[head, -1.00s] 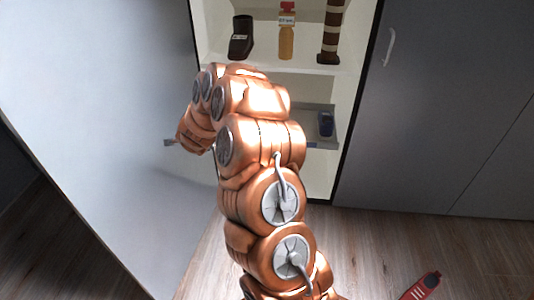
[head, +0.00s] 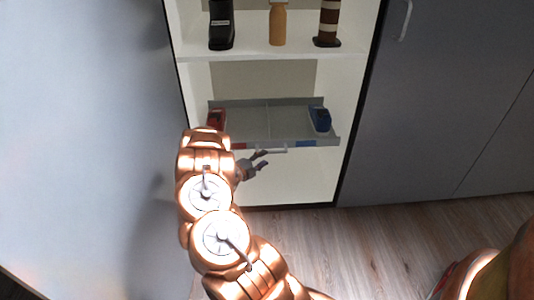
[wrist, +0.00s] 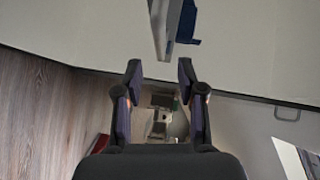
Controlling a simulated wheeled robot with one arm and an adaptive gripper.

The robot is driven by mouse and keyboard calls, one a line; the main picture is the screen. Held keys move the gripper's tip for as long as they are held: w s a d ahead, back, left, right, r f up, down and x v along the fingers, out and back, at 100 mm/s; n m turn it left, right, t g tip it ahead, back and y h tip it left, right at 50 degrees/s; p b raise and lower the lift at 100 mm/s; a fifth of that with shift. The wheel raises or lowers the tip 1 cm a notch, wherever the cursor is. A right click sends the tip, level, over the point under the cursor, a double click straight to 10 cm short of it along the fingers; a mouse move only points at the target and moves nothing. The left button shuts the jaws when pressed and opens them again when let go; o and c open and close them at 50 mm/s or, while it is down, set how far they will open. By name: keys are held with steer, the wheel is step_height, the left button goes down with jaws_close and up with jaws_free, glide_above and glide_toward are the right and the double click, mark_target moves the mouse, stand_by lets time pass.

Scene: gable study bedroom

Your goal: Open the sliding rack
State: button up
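The sliding rack is a shallow grey tray (head: 268,118) under the white shelf inside the open cabinet. A red item (head: 216,120) sits at its left and a blue item (head: 320,118) at its right. A pale bar handle (head: 272,150) shows at its front edge. My gripper (head: 264,158) is just below and in front of this handle, with its fingers spread. In the wrist view, my gripper (wrist: 160,68) is open and empty. A grey edge of the rack (wrist: 170,35) with a dark blue part lies beyond the fingertips, apart from them.
The open cabinet door (head: 80,130) fills the left. A white shelf (head: 255,50) above holds a black boot-like item, an orange bottle and a striped item. Closed grey doors (head: 440,110) stand at right. Wooden floor (head: 325,245) is clear in front.

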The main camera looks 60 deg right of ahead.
mark_target(273, 152)
steer(key=shift+s+d+f+b, duration=0.15)
steer(key=shift+d+b, duration=0.1)
steer(key=shift+d, duration=0.95)
steer(key=shift+s+d+f+b, duration=0.1)
steer(key=shift+d+f+b, duration=0.15)
steer(key=shift+d, duration=0.9)
steer(key=shift+s+d+f+b, duration=0.1)
steer(key=shift+d+b, duration=0.15)
steer(key=shift+d, duration=0.95)
steer(key=shift+c, duration=0.3)
jaws_close()
